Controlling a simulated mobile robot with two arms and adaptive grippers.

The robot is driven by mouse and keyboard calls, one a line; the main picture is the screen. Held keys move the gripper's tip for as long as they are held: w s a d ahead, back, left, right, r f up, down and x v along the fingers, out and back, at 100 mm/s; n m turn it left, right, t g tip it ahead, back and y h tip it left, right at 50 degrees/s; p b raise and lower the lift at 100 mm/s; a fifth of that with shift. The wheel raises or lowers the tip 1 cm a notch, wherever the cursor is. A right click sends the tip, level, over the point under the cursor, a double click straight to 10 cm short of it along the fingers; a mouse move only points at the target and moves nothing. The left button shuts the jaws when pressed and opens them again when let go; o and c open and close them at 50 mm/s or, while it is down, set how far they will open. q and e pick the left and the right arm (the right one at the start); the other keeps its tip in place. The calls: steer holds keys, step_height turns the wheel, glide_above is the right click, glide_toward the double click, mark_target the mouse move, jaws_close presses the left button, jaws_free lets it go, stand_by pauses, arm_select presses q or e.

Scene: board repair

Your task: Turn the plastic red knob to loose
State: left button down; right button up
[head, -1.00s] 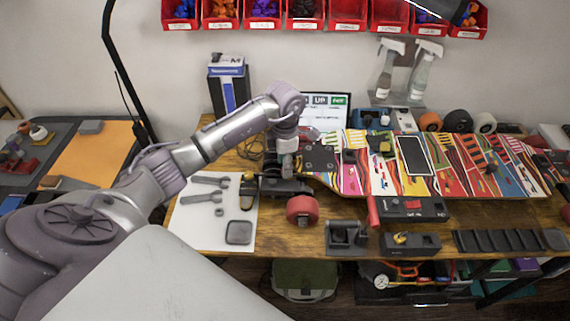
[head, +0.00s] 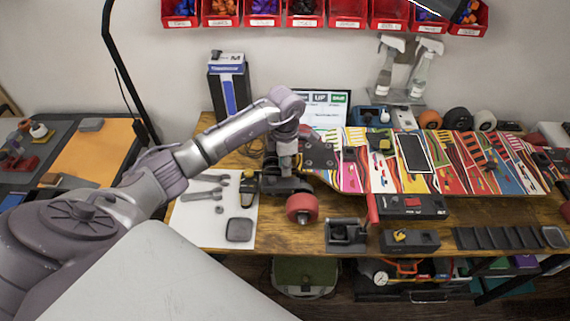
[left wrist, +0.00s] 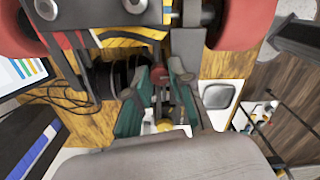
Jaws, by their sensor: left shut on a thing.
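The plastic red knob (left wrist: 158,76) shows as a small red piece between the teal-padded fingers of my left gripper (left wrist: 157,100) in the left wrist view. The gripper is shut on it, just below the skateboard's truck. In the head view my left gripper (head: 284,172) reaches down at the left end of the colourful skateboard (head: 370,165), and the knob is hidden there. A red wheel (head: 302,208) of the truck stands in front of the gripper, and also shows in the left wrist view (left wrist: 245,22). My right gripper is out of view.
A white sheet with wrenches (head: 205,195) and a dark square piece (head: 239,230) lies left of the truck. Black tool holders (head: 410,241) line the table's front edge. A small screen (head: 328,108) and a blue-black box (head: 229,85) stand behind.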

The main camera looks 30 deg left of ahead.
arm_select(q)
steer(key=n+b, duration=0.1)
steer(key=n, duration=0.3)
steer(key=shift+n, duration=0.4)
steer(key=n, duration=0.4)
steer(key=shift+n, duration=0.3)
steer(key=n, duration=0.4)
steer(key=shift+r+n, duration=0.1)
steer(key=shift+n, duration=2.1)
steer(key=shift+w, duration=0.1)
steer(key=c, duration=1)
jaws_free()
